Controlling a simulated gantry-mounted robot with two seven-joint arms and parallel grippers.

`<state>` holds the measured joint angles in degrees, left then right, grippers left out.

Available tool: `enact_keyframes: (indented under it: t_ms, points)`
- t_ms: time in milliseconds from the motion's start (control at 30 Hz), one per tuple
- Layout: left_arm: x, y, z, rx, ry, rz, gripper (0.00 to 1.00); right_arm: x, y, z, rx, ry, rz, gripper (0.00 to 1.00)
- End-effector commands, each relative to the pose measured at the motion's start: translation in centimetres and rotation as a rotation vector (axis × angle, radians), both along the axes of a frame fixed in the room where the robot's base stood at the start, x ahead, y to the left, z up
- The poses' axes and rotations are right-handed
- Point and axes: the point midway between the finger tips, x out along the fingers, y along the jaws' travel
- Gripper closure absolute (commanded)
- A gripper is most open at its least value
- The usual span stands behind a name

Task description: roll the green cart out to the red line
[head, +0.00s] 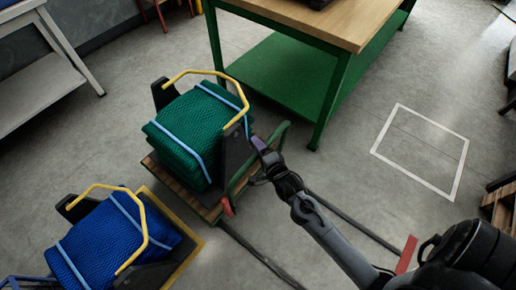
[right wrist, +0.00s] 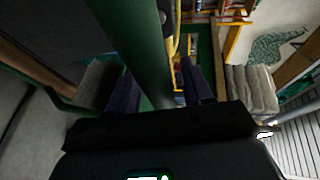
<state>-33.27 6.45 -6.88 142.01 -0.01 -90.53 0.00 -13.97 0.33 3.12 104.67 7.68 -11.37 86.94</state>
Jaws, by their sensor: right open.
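The green cart (head: 211,211) stands at the left centre of the head view, with a wooden deck, a green push bar (head: 282,131) and a stack of folded green net (head: 190,135) tied with light blue straps. My right gripper (head: 262,148) is at the push bar's side of the cart. In the right wrist view the green bar (right wrist: 140,45) runs between the two open fingers (right wrist: 157,88); I cannot tell whether they touch it. The red line (head: 407,255) is a short red strip on the floor at lower right. My left gripper is not in view.
Dark floor rails (head: 258,257) run from the cart toward lower right. A second cart with blue net (head: 100,245) stands close at lower left. A green workbench (head: 330,100) stands behind the green cart. A white outlined square (head: 455,180) marks clear floor at right.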

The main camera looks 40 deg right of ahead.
Motion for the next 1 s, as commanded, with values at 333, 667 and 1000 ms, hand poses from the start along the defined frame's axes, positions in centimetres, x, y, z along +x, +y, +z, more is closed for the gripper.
enact_keyframes:
  t_ms: [333, 667, 1000]
  points:
    - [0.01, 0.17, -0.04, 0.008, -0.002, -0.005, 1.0, 0.26, -0.04, -0.02, 0.0, 0.0, 0.0, 0.49]
    - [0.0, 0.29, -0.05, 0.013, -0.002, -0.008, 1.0, 0.24, -0.03, -0.02, 0.0, 0.0, 0.0, 1.0]
    - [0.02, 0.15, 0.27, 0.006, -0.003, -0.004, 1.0, 0.09, 0.17, 0.07, 0.0, 0.001, 0.005, 1.0]
